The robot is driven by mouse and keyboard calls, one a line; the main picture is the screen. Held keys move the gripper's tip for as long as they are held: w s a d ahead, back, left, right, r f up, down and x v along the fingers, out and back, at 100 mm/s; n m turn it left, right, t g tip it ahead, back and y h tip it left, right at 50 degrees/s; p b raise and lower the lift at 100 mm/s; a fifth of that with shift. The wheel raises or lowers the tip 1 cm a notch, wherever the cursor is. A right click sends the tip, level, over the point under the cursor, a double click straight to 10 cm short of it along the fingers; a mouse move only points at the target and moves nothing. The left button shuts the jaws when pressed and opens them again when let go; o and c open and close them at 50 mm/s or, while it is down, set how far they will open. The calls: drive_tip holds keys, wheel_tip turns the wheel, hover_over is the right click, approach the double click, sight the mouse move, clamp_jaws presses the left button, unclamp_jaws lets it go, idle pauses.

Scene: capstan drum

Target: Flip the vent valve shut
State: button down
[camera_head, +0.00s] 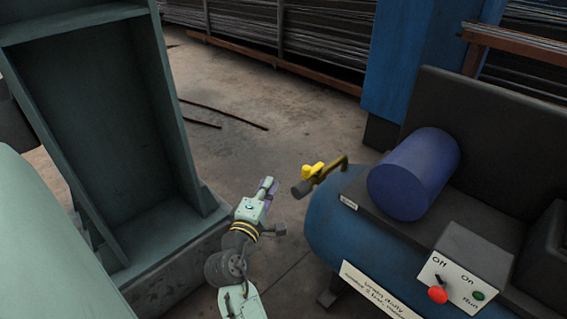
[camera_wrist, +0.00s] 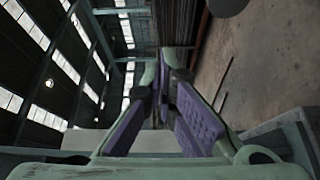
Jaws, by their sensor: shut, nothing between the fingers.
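The vent valve (camera_head: 313,171) has a yellow handle. It sits on a brass pipe that bends up from the blue tank and ends in a dark round piece at its left. The handle looks to lie roughly along the pipe, but its exact angle is too small to tell. My gripper (camera_head: 268,186) is left of the valve and apart from it, pointing away from the camera. Its purple-padded fingers also show in the wrist view (camera_wrist: 170,62); they are shut and empty. The valve does not show in the wrist view.
The blue tank (camera_head: 335,225) carries a dark blue cylinder (camera_head: 413,175) and a switch box (camera_head: 458,282) with a red knob at the right. A green steel frame (camera_head: 165,110) stands at the left. Rods lie on the floor (camera_head: 235,75). Open floor lies between frame and tank.

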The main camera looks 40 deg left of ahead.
sight(313, 169)
drive_tip(key=w+p, duration=0.3)
drive_tip(key=w, duration=0.6)
